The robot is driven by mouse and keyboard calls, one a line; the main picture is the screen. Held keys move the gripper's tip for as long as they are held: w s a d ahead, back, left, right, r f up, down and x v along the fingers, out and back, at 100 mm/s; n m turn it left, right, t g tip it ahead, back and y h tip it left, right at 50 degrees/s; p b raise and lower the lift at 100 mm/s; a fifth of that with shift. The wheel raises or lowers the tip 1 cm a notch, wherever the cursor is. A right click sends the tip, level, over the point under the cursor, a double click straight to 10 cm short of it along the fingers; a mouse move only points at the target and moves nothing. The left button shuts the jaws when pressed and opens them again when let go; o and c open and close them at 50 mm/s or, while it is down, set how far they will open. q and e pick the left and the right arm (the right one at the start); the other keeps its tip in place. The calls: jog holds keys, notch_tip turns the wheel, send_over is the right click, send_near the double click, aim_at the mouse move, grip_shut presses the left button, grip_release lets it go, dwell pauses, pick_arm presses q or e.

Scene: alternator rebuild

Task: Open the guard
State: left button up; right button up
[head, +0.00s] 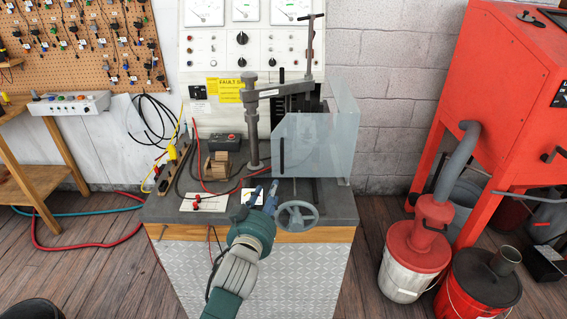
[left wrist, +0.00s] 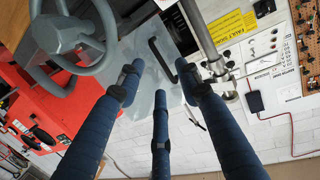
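The guard is a clear, bluish panel assembly (head: 325,158) on the right side of the grey test bench, in front of a press-like fixture. It looks closed across the front. A dark vertical handle (head: 282,155) sits near its left edge. In the left wrist view the black bar handle (left wrist: 160,60) shows beyond my fingers, on the translucent panel (left wrist: 140,85). My left gripper (head: 262,192) is open and empty, low in front of the guard's left edge, and its fingers (left wrist: 160,88) are spread apart. They look clear of the handle. My right gripper is in neither view.
A grey handwheel (head: 297,215) stands at the bench front, close right of my left gripper. A metal post (head: 250,125) rises left of the guard. Cables, a yellow meter and a white card (head: 203,202) lie left on the bench. A red cabinet (head: 490,90) stands right.

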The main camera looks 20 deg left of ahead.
aim_at(283, 154)
pick_arm(q)
jog(key=shift+t, duration=0.7)
jog(key=w+r, duration=0.1)
jog(key=w, duration=0.3)
jog(key=w+r+p, duration=0.1)
jog(key=w, duration=0.3)
jog(key=w+r, duration=0.2)
jog(key=w, duration=0.2)
jog(key=shift+w, duration=0.1)
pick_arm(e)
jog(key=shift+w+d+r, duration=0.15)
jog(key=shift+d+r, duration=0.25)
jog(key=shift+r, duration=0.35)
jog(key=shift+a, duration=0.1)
pick_arm(q)
jog(key=shift+c, duration=0.8)
grip_shut()
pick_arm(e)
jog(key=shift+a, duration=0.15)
